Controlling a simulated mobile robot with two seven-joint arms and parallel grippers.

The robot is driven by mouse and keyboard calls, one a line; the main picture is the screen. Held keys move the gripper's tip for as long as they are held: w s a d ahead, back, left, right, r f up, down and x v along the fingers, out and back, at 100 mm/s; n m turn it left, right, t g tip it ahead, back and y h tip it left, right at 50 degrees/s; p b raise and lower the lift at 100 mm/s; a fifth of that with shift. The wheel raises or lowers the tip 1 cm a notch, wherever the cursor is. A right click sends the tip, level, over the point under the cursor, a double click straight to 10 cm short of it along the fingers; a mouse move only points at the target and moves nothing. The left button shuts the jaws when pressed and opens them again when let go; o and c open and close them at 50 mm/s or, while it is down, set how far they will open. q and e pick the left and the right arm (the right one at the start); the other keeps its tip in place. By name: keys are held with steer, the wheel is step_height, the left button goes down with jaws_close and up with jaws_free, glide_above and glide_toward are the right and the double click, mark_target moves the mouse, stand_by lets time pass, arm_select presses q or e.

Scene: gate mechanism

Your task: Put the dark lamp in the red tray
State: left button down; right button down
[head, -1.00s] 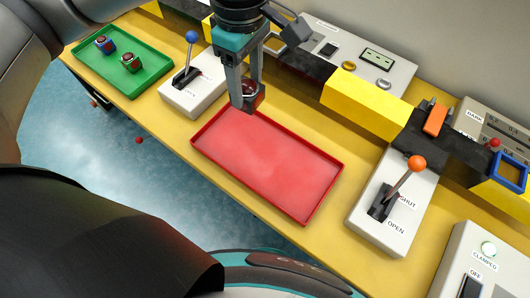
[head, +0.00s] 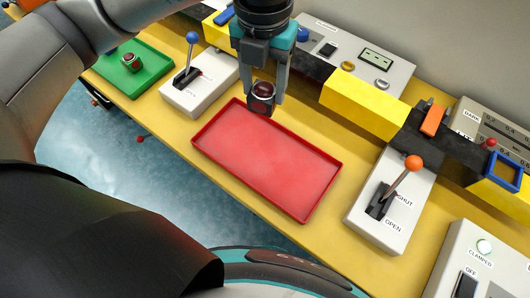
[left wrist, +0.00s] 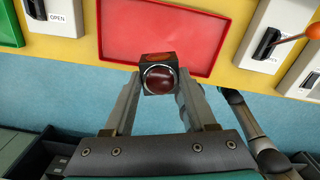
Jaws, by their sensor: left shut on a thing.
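The dark lamp (head: 261,97), a small dark cube with a dark red dome, is held between the fingers of my left gripper (head: 263,101). In the head view it appears at the back left edge of the red tray (head: 318,206); its exact height above the tray I cannot tell. In the left wrist view the lamp (left wrist: 160,78) sits between the two fingertips, dome toward the camera, in front of the near edge of the red tray (left wrist: 115,12). The visible tray floor is empty. My right gripper is not in view.
A green tray (head: 157,77) with a lamp (head: 131,62) stands at the far left, partly behind my arm. A blue-knobbed lever box (head: 209,92) stands left of the red tray, an orange-knobbed one (head: 398,228) right. Yellow and black gate blocks (head: 363,105) line the back.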

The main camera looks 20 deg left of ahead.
arm_select(q)
steer(key=shift+d+f+n, duration=0.1)
steer(key=shift+n, duration=0.5)
steer(key=shift+f+b, duration=1.3)
steer(key=shift+f, duration=8.6)
steer(key=shift+f, duration=0.15)
steer(key=shift+c, duration=1)
jaws_free()
